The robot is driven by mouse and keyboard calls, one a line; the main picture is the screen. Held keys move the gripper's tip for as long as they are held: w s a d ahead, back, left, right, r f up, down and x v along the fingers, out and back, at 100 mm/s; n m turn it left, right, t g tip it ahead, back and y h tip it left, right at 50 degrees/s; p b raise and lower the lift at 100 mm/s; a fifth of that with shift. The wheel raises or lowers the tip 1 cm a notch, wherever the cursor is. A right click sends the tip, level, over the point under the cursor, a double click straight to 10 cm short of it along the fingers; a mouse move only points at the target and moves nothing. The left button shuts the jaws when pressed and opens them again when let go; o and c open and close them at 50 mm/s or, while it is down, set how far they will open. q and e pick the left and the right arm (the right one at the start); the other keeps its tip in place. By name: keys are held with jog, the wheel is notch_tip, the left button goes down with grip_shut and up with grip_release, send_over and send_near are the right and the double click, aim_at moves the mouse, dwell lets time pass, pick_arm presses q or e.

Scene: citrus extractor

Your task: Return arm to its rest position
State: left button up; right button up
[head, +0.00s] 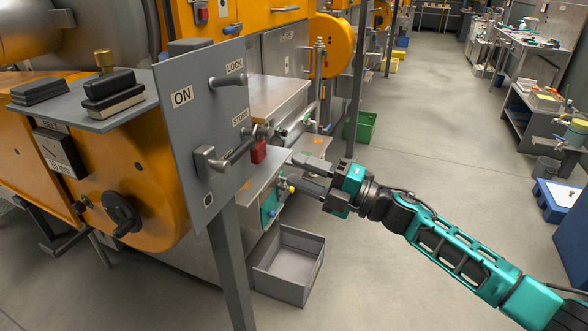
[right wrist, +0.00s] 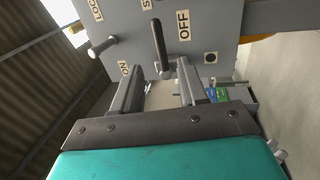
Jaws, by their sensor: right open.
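My right gripper (head: 298,172) is open and empty, to the right of the grey control panel (head: 190,122). The panel carries the labels ON, LOCK and STORE. A grey lever handle (head: 230,158) sticks out low on the panel, apart from the gripper in the head view. In the right wrist view my open fingers (right wrist: 158,82) point at the panel (right wrist: 216,22), and the lever (right wrist: 160,48) shows beyond the gap between them. The OFF label is visible there beside the lever. My left gripper is out of view.
A grey peg (head: 226,79) juts from the panel near LOCK. The orange machine (head: 150,185) fills the left side. A grey bin (head: 288,262) and a green bin (head: 366,126) are on the floor. Open floor (head: 440,120) lies to the right of the machine.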

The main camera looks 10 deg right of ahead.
jog(key=s+d+f+m+g+h, duration=0.1)
jog(key=s+d+f+m+h, duration=0.2)
jog(key=s+f+m+h, duration=1.1)
jog(key=s+f+m, duration=1)
jog(key=f+m, duration=0.2)
jog(key=f, duration=0.1)
jog(key=shift+s+f, duration=0.15)
jog(key=shift+f, duration=0.1)
jog(key=shift+o, duration=0.5)
jog(key=shift+d, duration=0.1)
